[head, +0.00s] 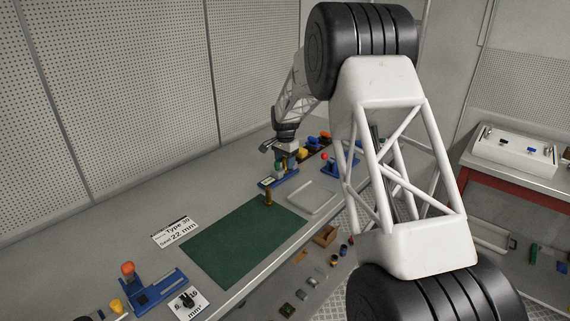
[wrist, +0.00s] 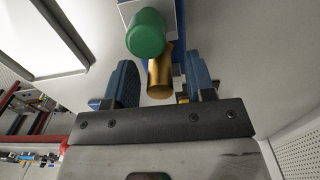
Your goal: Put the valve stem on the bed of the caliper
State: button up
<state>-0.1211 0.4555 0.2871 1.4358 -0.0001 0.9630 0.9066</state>
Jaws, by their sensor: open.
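In the head view, a brass piece (head: 268,198) stands upright at the mat's far corner. I cannot tell which brass piece is the task's stem.
A green mat (head: 240,245) lies on the bench, with a clear tray (head: 312,197) beyond it. A second blue device (head: 150,290) with an orange knob stands at the near left. A red-knobbed blue device (head: 337,168) stands right of my gripper. Cards lie left of the mat.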

aim_at(285, 157)
notch_tip(285, 157, up, 11)
jog(key=shift+f, duration=0.1)
dwell(0.4)
jog(key=shift+s, duration=0.1)
dwell(0.7)
jog(key=s+d+r+n, duration=0.1)
jog(key=s+d+r, duration=0.3)
jog(key=s, duration=0.6)
jog(key=s+d+r+n+t, duration=0.1)
jog(key=s+r+n, duration=0.1)
jog(key=s+r, duration=0.6)
jog(key=s+d+r+n, duration=0.1)
jog(key=s+d+r, duration=0.2)
jog(key=s, duration=1)
jog(key=s+d+f+n, duration=0.1)
jog(key=s+f, duration=0.1)
jog(key=s, duration=0.9)
jog(key=s+d+f+n+t, duration=0.1)
jog(key=s+f+n, duration=0.1)
jog(key=s, duration=0.9)
jog(key=s+d+f+n, duration=0.1)
jog(key=s+d+f, duration=0.1)
jog(key=s, duration=1)
jog(key=shift+f+n+t, duration=0.3)
jog(key=shift+f+n, duration=0.1)
jog(key=shift+f, duration=0.05)
